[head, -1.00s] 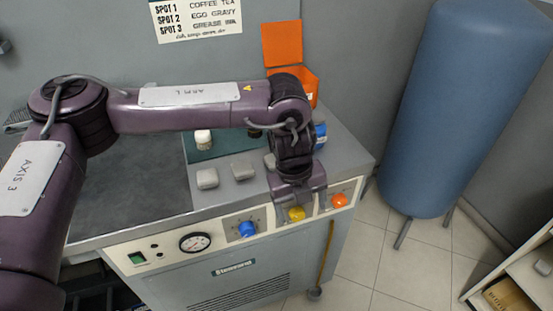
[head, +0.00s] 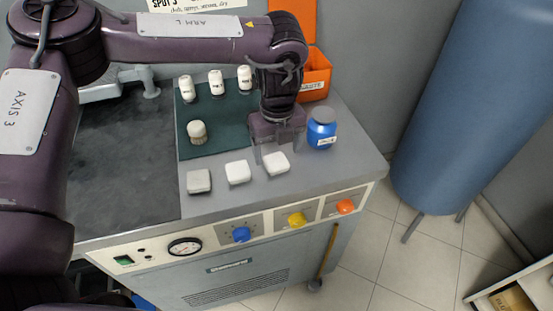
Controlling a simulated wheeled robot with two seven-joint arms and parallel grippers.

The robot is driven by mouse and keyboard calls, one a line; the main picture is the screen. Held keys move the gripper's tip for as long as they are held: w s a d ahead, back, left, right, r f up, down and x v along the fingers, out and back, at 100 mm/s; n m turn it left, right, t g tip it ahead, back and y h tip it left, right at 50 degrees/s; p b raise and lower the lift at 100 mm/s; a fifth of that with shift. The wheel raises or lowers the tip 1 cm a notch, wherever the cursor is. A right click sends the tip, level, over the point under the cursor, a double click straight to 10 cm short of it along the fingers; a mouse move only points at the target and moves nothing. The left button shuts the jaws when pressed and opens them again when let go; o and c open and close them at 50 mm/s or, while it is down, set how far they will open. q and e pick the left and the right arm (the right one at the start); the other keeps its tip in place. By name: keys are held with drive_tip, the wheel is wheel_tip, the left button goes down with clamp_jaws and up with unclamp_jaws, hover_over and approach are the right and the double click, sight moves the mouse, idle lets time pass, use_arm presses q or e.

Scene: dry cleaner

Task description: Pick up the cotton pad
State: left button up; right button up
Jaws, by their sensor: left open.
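Three small, pale, rounded pads lie in a row on the grey counter in the head view: a greyish left pad (head: 199,181), a whiter middle pad (head: 238,172) and a white right pad (head: 276,163). I cannot tell by material which is the cotton pad. My left gripper (head: 276,153) points down, open, at the right pad, with a finger to either side of it in the picture. I see no contact with the pad, and its height above the counter is hard to judge. My right gripper is out of view.
A blue jar (head: 322,128) stands close right of the gripper, with an orange bin (head: 316,75) behind. Knobs line the counter's front panel (head: 265,222).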

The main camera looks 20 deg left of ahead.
use_arm(q)
wheel_tip(320, 180, down, 3)
drive_tip(key=shift+d+r+p, duration=0.1)
drive_tip(key=shift+p, duration=0.25)
drive_tip(key=shift+f, duration=0.65)
drive_tip(key=c, duration=1)
drive_tip(key=shift+c, duration=0.2)
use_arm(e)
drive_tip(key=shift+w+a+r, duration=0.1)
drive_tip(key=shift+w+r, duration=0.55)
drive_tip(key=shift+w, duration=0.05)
use_arm(q)
drive_tip(key=shift+r, duration=0.1)
drive_tip(key=shift+r, duration=0.55)
wheel_tip(320, 180, up, 7)
drive_tip(key=shift+r+b, duration=0.2)
drive_tip(key=shift+b, duration=0.55)
wheel_tip(320, 180, up, 11)
drive_tip(key=p, duration=0.1)
hover_over(278, 163)
drive_tip(key=shift+s+r, duration=0.1)
drive_tip(key=shift+r, duration=0.1)
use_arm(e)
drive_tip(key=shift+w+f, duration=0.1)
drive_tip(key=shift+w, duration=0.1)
